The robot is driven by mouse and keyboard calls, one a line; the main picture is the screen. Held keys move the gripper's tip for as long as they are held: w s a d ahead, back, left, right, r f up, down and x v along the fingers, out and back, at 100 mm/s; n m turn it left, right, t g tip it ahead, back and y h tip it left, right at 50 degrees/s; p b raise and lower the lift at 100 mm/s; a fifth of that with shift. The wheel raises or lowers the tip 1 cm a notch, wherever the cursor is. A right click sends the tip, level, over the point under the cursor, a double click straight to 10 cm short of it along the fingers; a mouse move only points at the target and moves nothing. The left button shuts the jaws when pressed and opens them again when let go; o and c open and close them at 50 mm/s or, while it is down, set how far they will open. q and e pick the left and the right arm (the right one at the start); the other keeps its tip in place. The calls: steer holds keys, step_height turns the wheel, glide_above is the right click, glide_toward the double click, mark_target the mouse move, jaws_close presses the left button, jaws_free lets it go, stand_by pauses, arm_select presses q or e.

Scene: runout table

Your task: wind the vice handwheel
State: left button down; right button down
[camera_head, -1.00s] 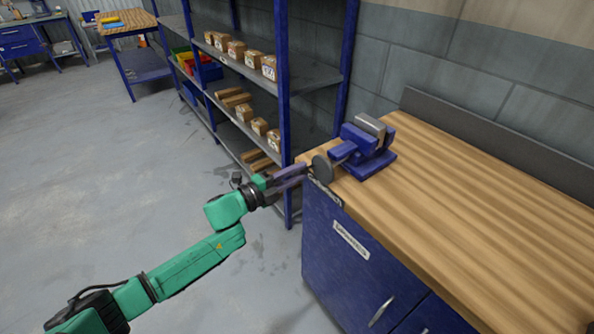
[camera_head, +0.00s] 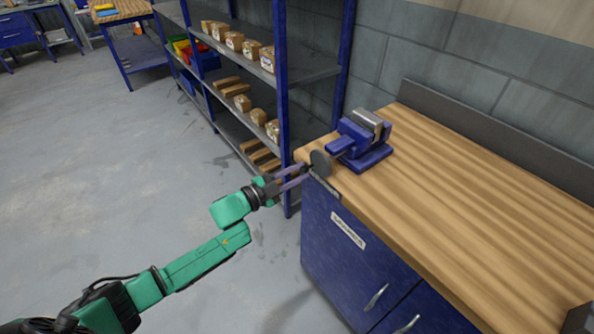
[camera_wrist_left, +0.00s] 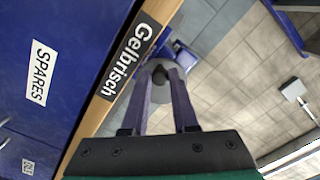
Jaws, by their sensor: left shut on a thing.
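The blue vice (camera_head: 365,145) with grey jaws sits on the near left corner of the wooden workbench. Its grey round handwheel (camera_head: 320,163) faces the bench's left end. My left gripper (camera_head: 307,173) reaches it from the left, with its purple fingers at the wheel's face. The fingertips partly hide the handle. My right gripper is not seen.
The workbench top (camera_head: 480,200) is mostly bare, above a blue cabinet (camera_head: 345,260). A blue shelf rack (camera_head: 283,100) with small boxes stands close behind my left gripper. The floor (camera_head: 120,180) on the left is open.

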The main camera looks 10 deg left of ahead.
arm_select(q)
steer(key=shift+s+d+f+n+p, duration=0.15)
steer(key=shift+n+p, duration=0.3)
steer(key=shift+n, duration=0.25)
steer(key=shift+s+d+f+n, duration=0.15)
steer(key=shift+f+n, duration=0.15)
steer(key=shift+n, duration=0.7)
steer(key=shift+d+n+p, duration=0.15)
steer(key=shift+n+p, duration=0.3)
steer(key=shift+n, duration=0.15)
steer(key=c, duration=0.8)
jaws_free()
